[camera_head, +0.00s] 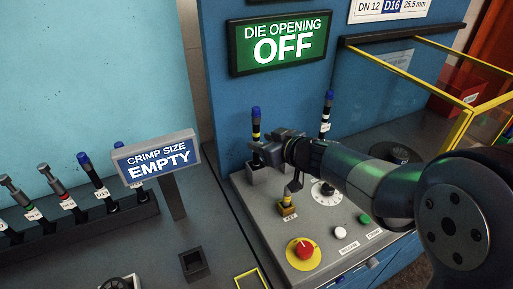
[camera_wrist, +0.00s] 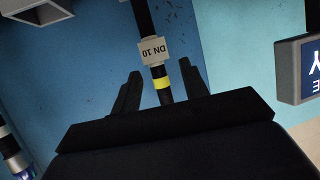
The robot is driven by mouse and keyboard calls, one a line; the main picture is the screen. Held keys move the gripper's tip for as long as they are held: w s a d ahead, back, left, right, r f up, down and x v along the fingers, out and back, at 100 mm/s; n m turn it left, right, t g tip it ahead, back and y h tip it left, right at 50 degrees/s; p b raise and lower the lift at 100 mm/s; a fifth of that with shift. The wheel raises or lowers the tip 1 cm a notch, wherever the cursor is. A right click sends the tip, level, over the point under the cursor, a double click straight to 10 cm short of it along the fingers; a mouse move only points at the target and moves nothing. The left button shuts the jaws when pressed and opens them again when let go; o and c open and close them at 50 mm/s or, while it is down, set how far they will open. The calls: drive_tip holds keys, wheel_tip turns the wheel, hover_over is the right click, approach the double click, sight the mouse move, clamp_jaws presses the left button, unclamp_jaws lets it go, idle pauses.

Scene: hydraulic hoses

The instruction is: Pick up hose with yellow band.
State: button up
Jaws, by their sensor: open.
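The hose with the yellow band (camera_head: 256,128) stands upright at the left rear of the grey control console, with a dark body and a blue top end. My gripper (camera_head: 264,150) is at this hose, below the yellow band in the head view. In the wrist view the yellow band (camera_wrist: 162,83) and a white DN 10 tag (camera_wrist: 154,51) show on the hose. The open fingers (camera_wrist: 158,76) stand on either side of it, with gaps visible. The hose's lower part is partly hidden by my gripper in the head view.
A second blue-topped hose with a white band (camera_head: 326,118) stands to the right. A CRIMP SIZE EMPTY sign (camera_head: 156,158) is on the left, above a rack (camera_head: 80,222) of several fittings. A red button (camera_head: 304,250) and a yellow-framed guard (camera_head: 430,97) are nearby.

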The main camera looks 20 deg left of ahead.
sight(258, 140)
drive_tip(key=x, duration=0.4)
drive_tip(key=shift+w+f, duration=0.1)
drive_tip(key=shift+w, duration=0.1)
clamp_jaws()
idle(0.3)
